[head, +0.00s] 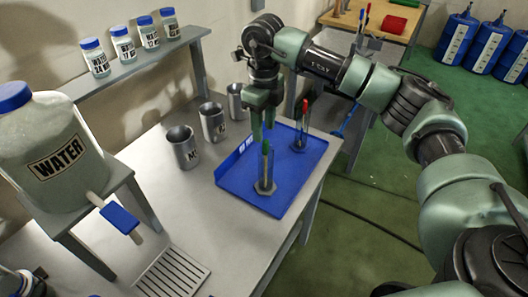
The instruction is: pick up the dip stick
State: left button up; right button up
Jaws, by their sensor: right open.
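My right gripper (263,128) points down over the blue tray (234,179) on the table. It is open, with its fingertips just above or around the top of a thin green-topped stick (265,149). I cannot tell whether they touch it. That stick stands upright in a clear, narrow holder (264,187) near the tray's front. A second stick with a red top (304,108) stands in a similar holder (299,145) at the tray's back. Which of the two is the dip stick is not clear. My left gripper is not in view.
Several metal cups (182,149) stand left of the tray. A large WATER jug (58,150) with a blue tap stands at the left, and labelled bottles (96,60) line a shelf. A slotted grate (172,274) lies in front. Blue drums (456,40) stand far right.

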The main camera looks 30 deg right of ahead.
aim_at(266, 141)
jog(key=f+p, duration=0.1)
jog(key=f, duration=0.2)
jog(key=shift+d+f+p, duration=0.3)
jog(key=shift+d+p, duration=0.05)
jog(key=shift+p, duration=0.05)
jog(key=shift+a+f, duration=0.1)
jog(key=shift+f, duration=0.25)
grip_shut()
dwell(0.7)
